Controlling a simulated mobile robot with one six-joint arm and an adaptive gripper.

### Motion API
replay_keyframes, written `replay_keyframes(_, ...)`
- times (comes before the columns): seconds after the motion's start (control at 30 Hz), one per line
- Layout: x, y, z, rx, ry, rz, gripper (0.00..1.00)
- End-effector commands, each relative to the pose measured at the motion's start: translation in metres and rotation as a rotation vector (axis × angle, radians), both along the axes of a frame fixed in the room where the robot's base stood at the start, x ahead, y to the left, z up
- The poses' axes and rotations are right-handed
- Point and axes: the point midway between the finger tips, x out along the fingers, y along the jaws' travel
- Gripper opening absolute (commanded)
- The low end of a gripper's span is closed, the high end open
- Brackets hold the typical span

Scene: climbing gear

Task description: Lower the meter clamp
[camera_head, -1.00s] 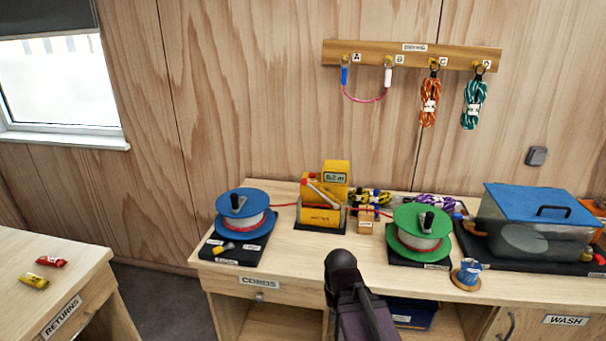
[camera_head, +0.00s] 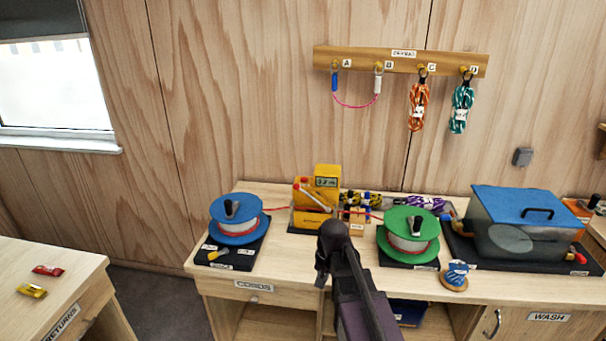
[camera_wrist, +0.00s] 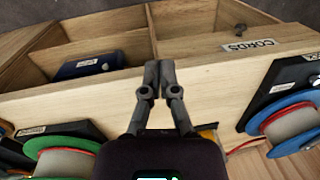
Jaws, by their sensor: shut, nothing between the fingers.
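The yellow meter (camera_head: 315,218) stands on the bench between two cord reels in the head view, with a small display on top. Its clamp, a pale lever (camera_head: 314,197), slants down to the right across the meter's front. A red cord runs from the meter to the reels on either side. My gripper (camera_wrist: 153,78) is shut and empty in the wrist view, in front of the bench's front face and apart from the clamp. My dark arm (camera_head: 345,275) rises before the bench in the head view; the fingertips cannot be made out there.
A blue reel (camera_head: 235,212) stands left of the meter, a green reel (camera_head: 408,224) right of it. A small blue spool (camera_head: 455,275) sits near the front edge. A lidded tank (camera_head: 520,232) stands right. Coiled cords (camera_head: 425,203) lie behind; others hang from the wall rail (camera_head: 400,60).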

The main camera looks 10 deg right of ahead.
Motion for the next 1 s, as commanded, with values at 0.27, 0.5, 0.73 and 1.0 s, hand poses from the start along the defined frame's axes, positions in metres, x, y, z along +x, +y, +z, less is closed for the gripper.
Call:
replay_keyframes(0.27, 0.107, -0.012, 0.072, 0.157, 0.052, -0.405, 0.00)
replay_keyframes(0.5, 0.190, -0.031, 0.127, 0.295, 0.132, -0.750, 0.00)
replay_keyframes(0.73, 0.267, -0.055, 0.182, 0.426, 0.245, -1.067, 0.00)
replay_keyframes(1.0, 0.329, -0.080, 0.226, 0.535, 0.372, -1.331, 0.00)
